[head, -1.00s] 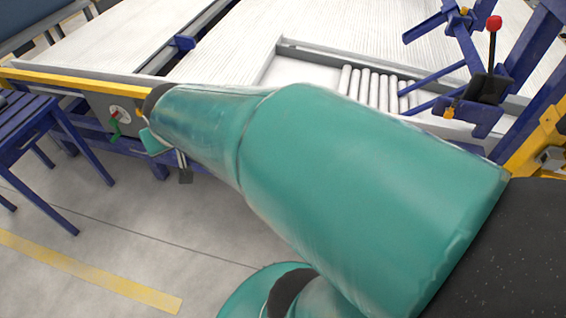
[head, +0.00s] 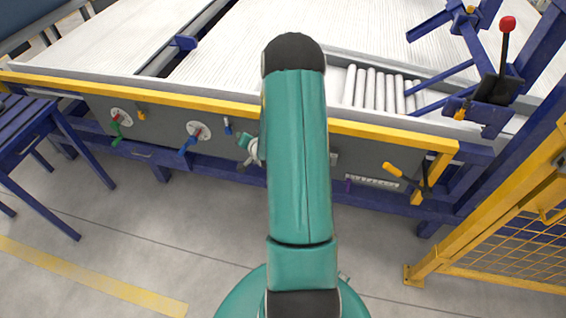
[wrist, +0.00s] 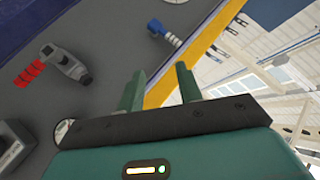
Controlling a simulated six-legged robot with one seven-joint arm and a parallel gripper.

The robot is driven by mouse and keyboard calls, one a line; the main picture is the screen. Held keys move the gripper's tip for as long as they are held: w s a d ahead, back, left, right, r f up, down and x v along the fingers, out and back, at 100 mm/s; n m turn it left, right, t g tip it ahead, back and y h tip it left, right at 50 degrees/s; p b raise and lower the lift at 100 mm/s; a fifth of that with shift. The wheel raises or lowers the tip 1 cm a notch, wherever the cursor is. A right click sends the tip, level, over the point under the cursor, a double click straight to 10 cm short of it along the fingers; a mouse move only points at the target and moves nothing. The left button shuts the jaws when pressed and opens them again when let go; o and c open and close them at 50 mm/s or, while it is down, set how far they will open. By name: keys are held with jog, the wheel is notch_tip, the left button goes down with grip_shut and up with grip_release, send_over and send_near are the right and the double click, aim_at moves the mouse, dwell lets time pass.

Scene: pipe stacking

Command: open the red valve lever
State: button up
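A grey valve fitting (wrist: 68,64) with a red ribbed lever (wrist: 28,75) is on the dark panel at the left of the wrist view. I cannot make out this red lever in the head view; my arm covers part of the panel there. My gripper (wrist: 158,84) is open, with its two teal fingers apart and nothing between them. The red lever is left of the fingers, apart from them. In the head view my gripper shows partly beside my arm, in front of the panel, with its fingertips unclear.
The grey panel (head: 167,125) also carries a green-handled valve (head: 117,129), a blue-handled valve (head: 190,142) and a yellow handle (head: 392,169). A small blue handle (wrist: 163,32) shows in the wrist view. A red-knobbed upright lever (head: 507,25) and a yellow fence (head: 500,220) stand at right.

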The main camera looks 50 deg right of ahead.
jog(key=s+d+f+m+t+h, duration=0.1)
jog(key=s+d+f+m+h, duration=0.2)
jog(key=s+f+m+h, duration=0.9)
jog(key=w+d+f+y, duration=0.1)
jog(key=d+f, duration=0.1)
jog(key=d, duration=0.1)
jog(key=w+d+f+y, duration=0.1)
jog(key=d+f+y, duration=0.1)
jog(key=d+f, duration=0.1)
jog(key=w+d+f+m+y, duration=0.1)
jog(key=w+d+f, duration=0.1)
jog(key=d, duration=0.1)
jog(key=shift+f, duration=0.2)
grip_shut()
